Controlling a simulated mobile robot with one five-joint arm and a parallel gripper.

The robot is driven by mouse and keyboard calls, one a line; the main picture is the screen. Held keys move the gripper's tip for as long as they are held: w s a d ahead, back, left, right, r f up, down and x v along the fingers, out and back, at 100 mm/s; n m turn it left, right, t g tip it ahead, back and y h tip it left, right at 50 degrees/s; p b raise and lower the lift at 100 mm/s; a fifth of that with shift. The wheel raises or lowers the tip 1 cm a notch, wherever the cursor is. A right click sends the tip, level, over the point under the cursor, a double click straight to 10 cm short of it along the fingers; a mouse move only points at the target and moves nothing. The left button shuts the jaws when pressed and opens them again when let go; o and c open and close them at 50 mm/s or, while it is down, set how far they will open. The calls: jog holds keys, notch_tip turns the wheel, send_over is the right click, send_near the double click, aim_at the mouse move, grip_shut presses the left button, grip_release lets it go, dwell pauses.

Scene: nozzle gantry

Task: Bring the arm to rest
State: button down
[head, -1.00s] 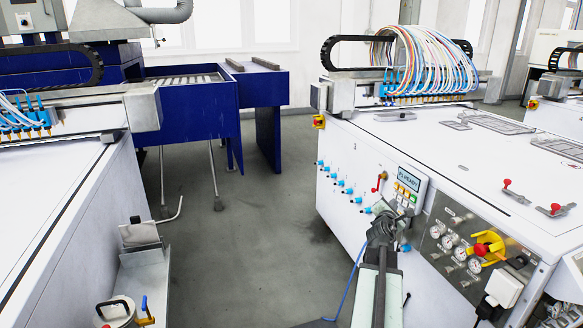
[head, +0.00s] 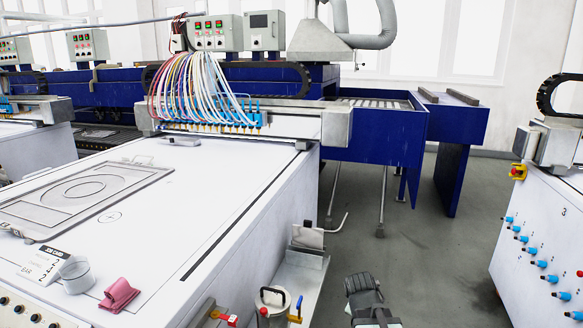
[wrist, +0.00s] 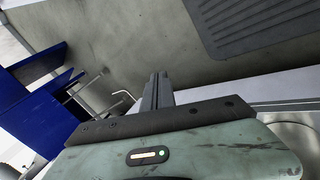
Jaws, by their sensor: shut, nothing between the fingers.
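My gripper (head: 364,286) is low in the head view, at the bottom right of centre, in front of the aisle floor. It is dark and partly cut off by the frame's lower edge. In the wrist view its two fingers (wrist: 158,91) lie side by side, shut and empty. They point away over grey floor, with nothing touching them that I can see.
Another white machine (head: 510,255) stands right; grey floor (head: 425,240) lies between.

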jog(key=s+a+f+m+g+y, duration=0.1)
jog(key=s+a+f+m+g, duration=0.15)
jog(key=s+m, duration=0.35)
jog(key=s+a+f+m+g+y, duration=0.2)
jog(key=s+a+m+g, duration=0.15)
jog(key=s, duration=0.35)
notch_tip(320, 180, up, 30)
jog(key=p, duration=2.9)
jog(key=shift+s+a+f, duration=0.15)
jog(key=shift+a+f, duration=0.1)
jog(key=shift+a, duration=0.15)
jog(key=shift+m, duration=0.25)
